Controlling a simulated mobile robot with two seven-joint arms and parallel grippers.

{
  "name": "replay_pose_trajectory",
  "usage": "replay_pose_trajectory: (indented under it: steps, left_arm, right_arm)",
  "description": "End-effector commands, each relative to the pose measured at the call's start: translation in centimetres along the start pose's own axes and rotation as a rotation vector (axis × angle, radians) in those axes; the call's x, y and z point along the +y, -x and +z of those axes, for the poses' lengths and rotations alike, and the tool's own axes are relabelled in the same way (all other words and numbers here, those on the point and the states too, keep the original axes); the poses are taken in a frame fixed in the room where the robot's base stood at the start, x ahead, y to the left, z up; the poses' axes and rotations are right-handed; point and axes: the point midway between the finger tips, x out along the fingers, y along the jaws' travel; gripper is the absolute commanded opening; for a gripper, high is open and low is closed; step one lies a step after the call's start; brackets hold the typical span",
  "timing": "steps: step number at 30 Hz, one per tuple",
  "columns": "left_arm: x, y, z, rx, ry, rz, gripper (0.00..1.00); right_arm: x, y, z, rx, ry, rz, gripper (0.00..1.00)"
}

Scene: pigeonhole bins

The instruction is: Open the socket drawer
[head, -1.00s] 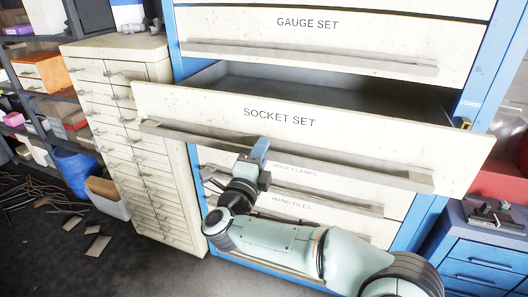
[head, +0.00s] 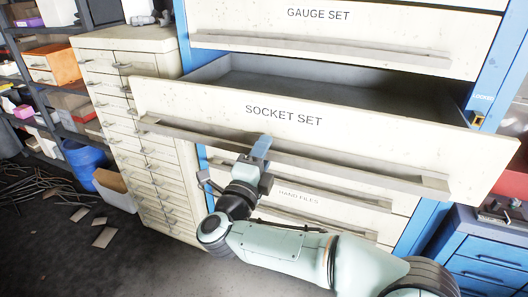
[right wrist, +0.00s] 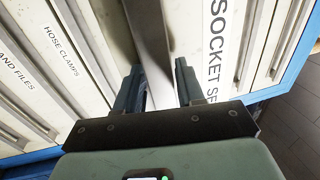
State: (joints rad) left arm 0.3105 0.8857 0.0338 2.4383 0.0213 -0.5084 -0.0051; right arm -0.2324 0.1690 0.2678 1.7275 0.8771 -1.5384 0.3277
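The socket drawer (head: 330,128), a cream front labelled SOCKET SET, stands well out from the blue-framed cabinet in the head view, with its grey interior (head: 330,88) showing and looking empty where visible. Its long metal handle (head: 360,170) runs along the lower part of the front. My right gripper (head: 260,148) is at that handle, left of its middle. In the right wrist view the gripper's two fingers (right wrist: 160,90) sit on either side of the handle bar (right wrist: 150,45), closed on it. My left gripper is not in view.
The gauge set drawer (head: 320,35) above is shut. Shut drawers, one labelled HAND FILES (head: 299,196), lie below, behind my right arm. A small-drawer cabinet (head: 125,45) stands left, a blue drawer unit (head: 485,262) right. Rods and scraps litter the floor at left.

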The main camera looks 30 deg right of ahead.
Motion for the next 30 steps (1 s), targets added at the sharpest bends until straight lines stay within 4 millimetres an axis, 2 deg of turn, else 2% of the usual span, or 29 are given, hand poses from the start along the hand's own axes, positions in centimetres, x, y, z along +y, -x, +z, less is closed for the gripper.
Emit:
replay_pose_trajectory:
  steps: [6,10,14,21,27,30]
  left_arm:
    - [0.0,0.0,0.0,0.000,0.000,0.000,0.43]
    - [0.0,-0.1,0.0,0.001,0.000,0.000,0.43]
    - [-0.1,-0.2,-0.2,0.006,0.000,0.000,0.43]
    - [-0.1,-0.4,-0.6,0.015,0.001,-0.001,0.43]
    - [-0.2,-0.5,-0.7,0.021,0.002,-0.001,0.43]
    - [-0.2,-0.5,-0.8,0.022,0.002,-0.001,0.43]
  right_arm:
    - [-0.1,0.1,0.0,0.001,-0.001,-0.002,0.38]
    - [-0.1,1.2,0.1,-0.002,-0.001,-0.001,0.38]
    - [0.0,3.7,0.1,-0.004,-0.001,0.000,0.38]
    - [0.0,9.2,0.1,-0.006,-0.002,-0.001,0.38]
    - [0.0,12.3,0.1,-0.003,0.000,-0.001,0.38]
    - [0.0,13.1,0.1,-0.002,0.000,0.000,0.38]
